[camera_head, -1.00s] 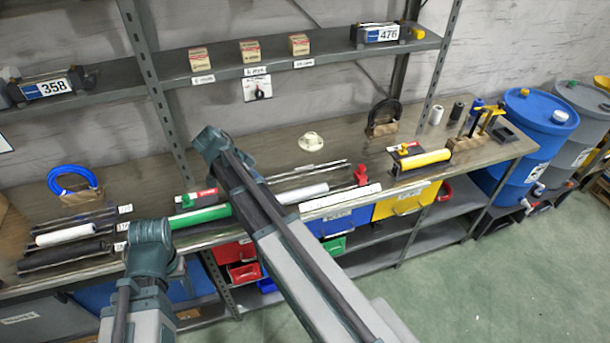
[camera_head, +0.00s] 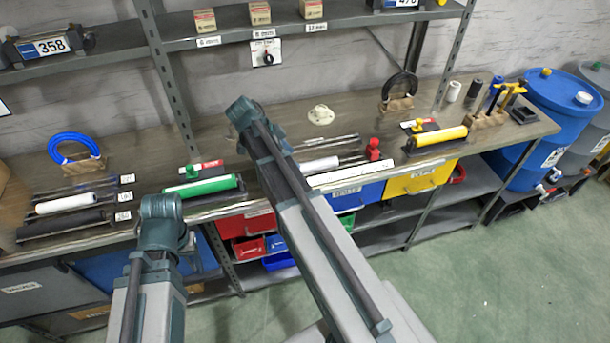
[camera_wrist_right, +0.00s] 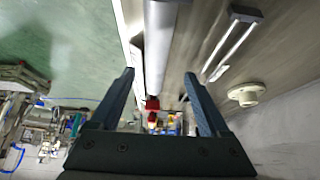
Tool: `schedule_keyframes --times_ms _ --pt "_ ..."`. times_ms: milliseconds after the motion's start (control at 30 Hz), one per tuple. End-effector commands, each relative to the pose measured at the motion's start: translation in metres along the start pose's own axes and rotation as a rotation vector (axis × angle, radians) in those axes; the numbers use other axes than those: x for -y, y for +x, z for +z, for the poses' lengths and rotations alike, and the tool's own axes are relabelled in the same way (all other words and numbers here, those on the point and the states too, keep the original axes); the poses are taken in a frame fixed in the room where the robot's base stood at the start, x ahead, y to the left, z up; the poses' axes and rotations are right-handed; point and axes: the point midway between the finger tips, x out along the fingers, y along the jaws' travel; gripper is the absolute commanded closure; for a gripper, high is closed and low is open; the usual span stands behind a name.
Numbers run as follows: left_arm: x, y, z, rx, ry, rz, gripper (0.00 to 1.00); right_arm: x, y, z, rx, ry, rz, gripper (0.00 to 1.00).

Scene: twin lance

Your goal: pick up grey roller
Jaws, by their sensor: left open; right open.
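A pale grey-white roller with a red end piece (camera_head: 318,166) lies on the bench, its left part hidden behind my right arm. In the right wrist view the pale roller (camera_wrist_right: 160,45) runs lengthwise ahead of my right gripper (camera_wrist_right: 159,75). The gripper's two fingers are spread, with nothing seen held between them. A dark grey cylinder (camera_head: 473,93) stands upright at the bench's far right, between a white and a blue one. I cannot tell which of these is the grey roller. My left gripper is out of sight; only its arm shows in the head view.
A green roller (camera_head: 203,186) and a yellow roller (camera_head: 438,136) lie on the bench (camera_head: 365,116). White (camera_head: 66,203) and black (camera_head: 60,224) rollers lie at left. A white flanged piece (camera_head: 321,115) sits behind the pale roller. A shelf (camera_head: 215,34) hangs above.

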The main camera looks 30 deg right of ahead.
Motion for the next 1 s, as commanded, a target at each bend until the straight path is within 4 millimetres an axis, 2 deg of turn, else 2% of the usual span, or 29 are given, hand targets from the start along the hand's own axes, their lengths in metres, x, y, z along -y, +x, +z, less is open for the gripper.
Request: schedule_keyframes --times_ms 33,367,733,1000 --pt "-0.001 0.009 -0.001 0.0 0.0 0.0 0.36 0.0 0.009 0.002 0.0 0.001 0.0 0.2" --pt "-0.001 0.013 -0.001 0.0 0.0 0.0 0.36 -0.001 0.016 0.0 0.0 0.0 0.0 0.2" --pt "-0.005 0.05 -0.003 0.0 0.0 0.0 0.36 -0.006 0.061 -0.002 0.0 0.001 0.0 0.2" --pt "-0.005 0.049 -0.003 0.0 0.0 0.0 0.36 -0.006 0.061 -0.004 0.0 0.0 -0.001 0.2"
